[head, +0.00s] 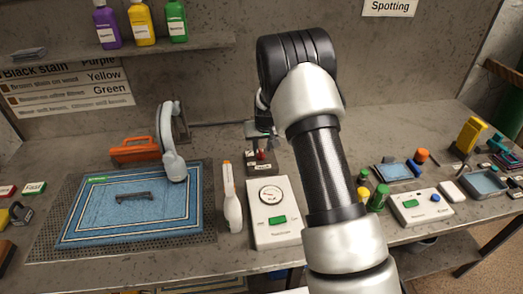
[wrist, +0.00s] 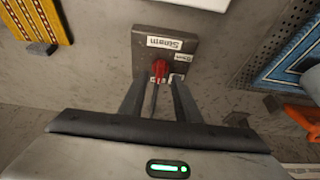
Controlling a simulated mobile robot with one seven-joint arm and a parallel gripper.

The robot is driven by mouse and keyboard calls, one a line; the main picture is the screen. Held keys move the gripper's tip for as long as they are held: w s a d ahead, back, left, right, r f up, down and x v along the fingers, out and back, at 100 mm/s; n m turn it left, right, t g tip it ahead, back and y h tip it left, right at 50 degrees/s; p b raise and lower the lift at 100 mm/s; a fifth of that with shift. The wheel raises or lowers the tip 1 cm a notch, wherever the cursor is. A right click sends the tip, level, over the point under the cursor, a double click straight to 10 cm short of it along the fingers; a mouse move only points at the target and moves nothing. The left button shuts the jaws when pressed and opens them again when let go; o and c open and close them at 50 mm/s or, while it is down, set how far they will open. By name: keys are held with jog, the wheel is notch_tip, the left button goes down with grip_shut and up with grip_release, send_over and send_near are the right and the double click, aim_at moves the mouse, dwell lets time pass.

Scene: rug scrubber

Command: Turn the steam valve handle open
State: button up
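The steam valve is a dark grey box (wrist: 150,28) with a white "Steam" label and a small red handle (wrist: 159,68). In the head view the valve box (head: 262,169) stands at the back of the bench, left of my arm. In the wrist view my gripper (wrist: 158,88) is open, its two dark fingers apart on either side of the handle. The handle shows between and just beyond the fingertips. I cannot tell whether either finger touches it. Small white labels sit right of the handle; their text is hard to read. In the head view my gripper (head: 262,132) is partly hidden by my arm.
A blue rug (head: 125,222) with a scrubber arm (head: 167,140) and an orange tool (head: 134,150) lie left. Bottles and a white control box (head: 428,208) are right.

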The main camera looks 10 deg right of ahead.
aim_at(261, 153)
jog(key=shift+x, duration=1.9)
grip_shut()
